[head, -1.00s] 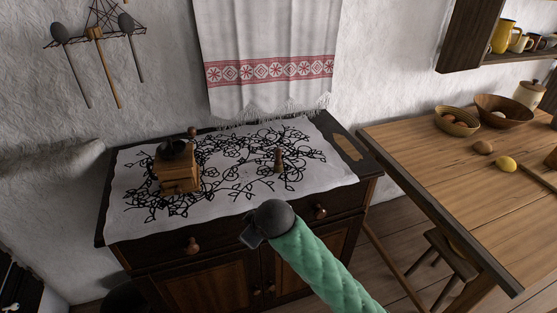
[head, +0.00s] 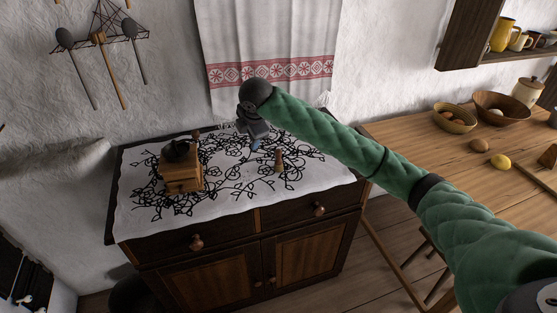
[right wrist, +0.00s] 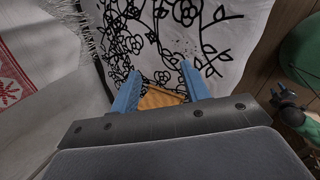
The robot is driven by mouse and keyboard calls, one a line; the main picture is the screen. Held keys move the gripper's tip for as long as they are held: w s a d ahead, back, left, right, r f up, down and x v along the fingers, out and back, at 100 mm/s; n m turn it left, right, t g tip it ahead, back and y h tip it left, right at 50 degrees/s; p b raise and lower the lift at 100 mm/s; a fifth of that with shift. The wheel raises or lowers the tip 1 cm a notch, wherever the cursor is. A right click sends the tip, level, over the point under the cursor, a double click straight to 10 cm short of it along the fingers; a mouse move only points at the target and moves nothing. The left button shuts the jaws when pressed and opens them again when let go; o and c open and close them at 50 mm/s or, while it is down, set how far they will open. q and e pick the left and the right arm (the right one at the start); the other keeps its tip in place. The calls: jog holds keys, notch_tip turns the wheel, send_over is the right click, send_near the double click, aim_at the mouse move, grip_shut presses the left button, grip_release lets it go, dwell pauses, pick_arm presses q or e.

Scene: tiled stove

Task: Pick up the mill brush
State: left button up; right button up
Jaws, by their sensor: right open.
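The mill brush (head: 279,160), a small brown wooden piece, stands on the white cloth with black floral pattern (head: 232,190), right of the wooden coffee mill (head: 181,175). My right gripper (head: 255,146) is over the back of the cabinet top, up and left of the brush in the head view, and holds nothing. In the right wrist view its blue fingers (right wrist: 160,88) are apart above the cloth. A patch of orange-brown wood shows between them; I cannot tell what it belongs to. I cannot make out the brush for sure in that view.
The dark wooden cabinet (head: 230,275) bears the cloth. A white towel with a red band (head: 270,72) hangs on the wall close behind my gripper. A table (head: 430,165) with bowls stands at the right. The cloth's front part is clear.

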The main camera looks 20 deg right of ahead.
aim_at(279, 149)
jog(key=d+n+g, duration=0.1)
jog(key=d+n, duration=0.2)
jog(key=w+d+f+n+g, duration=0.1)
jog(key=d+n+g, duration=0.1)
jog(key=d+n, duration=0.1)
jog(key=w+d+n+g+p, duration=0.1)
jog(key=d+n, duration=0.1)
jog(key=d, duration=0.1)
jog(key=shift+w+d+f+n+g+h, duration=0.1)
jog(key=shift+d+f+n+g+h, duration=0.05)
jog(key=shift+f+n+g+h, duration=0.2)
jog(key=shift+d+f, duration=0.1)
jog(key=shift+f+p, duration=0.7)
jog(key=shift+f, duration=0.5)
jog(key=f+p, duration=0.2)
jog(key=f, duration=0.2)
jog(key=shift+s+p, duration=0.35)
jog(key=shift+p, duration=0.05)
jog(key=shift+f, duration=0.55)
pick_arm(q)
jog(key=s+a+f, duration=0.3)
jog(key=s+f, duration=0.2)
jog(key=f, duration=0.4)
jog(key=s+a+f+t, duration=0.1)
jog(key=s+a+f, duration=0.2)
jog(key=s+f, duration=0.3)
notch_tip(279, 149, down, 4)
jog(key=shift+r, duration=0.1)
pick_arm(e)
grip_shut()
